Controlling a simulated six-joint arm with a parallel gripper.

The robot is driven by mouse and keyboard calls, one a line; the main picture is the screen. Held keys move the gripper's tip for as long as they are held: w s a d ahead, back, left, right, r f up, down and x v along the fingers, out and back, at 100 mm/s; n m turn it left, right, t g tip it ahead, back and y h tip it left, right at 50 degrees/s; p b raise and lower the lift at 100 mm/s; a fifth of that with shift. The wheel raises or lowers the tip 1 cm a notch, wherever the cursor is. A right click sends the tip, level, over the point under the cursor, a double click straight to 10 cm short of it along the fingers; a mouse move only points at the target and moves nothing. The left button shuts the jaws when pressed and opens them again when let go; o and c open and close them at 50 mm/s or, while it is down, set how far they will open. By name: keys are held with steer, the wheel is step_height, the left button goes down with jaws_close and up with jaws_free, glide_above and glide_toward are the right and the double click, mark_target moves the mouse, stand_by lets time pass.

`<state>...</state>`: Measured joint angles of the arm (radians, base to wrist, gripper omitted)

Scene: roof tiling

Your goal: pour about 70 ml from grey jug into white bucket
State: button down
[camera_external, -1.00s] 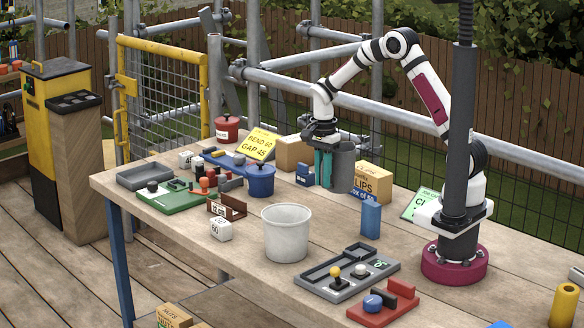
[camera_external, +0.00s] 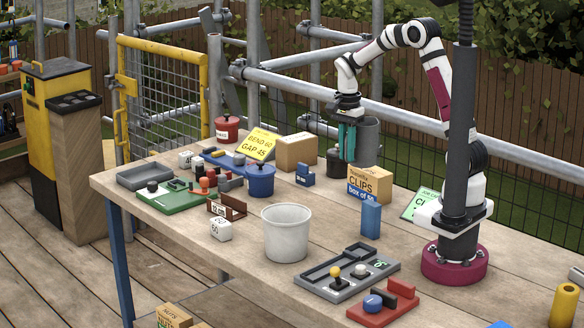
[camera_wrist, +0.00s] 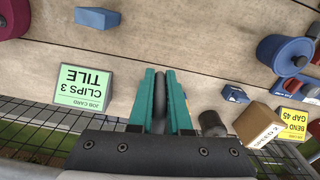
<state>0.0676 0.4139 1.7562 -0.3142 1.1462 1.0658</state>
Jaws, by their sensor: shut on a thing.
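The grey jug (camera_external: 367,141) hangs upright in the air above the back of the table. My gripper (camera_external: 347,143), with teal fingers, is shut on it at its left side. In the wrist view my teal fingers (camera_wrist: 160,110) close on a dark grey upright part, which looks like the jug's handle (camera_wrist: 159,100); the rest of the jug is hidden there. The white bucket (camera_external: 286,235) stands upright on the table in front, lower and to the left of the jug, apart from it. What is inside the jug and the bucket cannot be seen.
Behind the bucket stands a blue lidded pot (camera_external: 260,182). A clips box (camera_external: 369,186), a blue block (camera_external: 371,220) and a dark round container (camera_external: 336,161) stand near the jug. A grey tray (camera_external: 347,274) and a red tool (camera_external: 384,303) lie to the bucket's right.

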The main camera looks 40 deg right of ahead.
step_height(320, 180, up, 3)
steer(key=shift+r, duration=0.1)
steer(key=a, duration=2.3)
steer(key=s+a, duration=0.7)
steer(key=a, duration=0.4)
steer(key=s+a, duration=0.7)
steer(key=a, duration=0.3)
step_height(320, 180, down, 12)
steer(key=shift+w+a, duration=0.15)
steer(key=shift+a, duration=0.1)
steer(key=shift+d+r, duration=0.1)
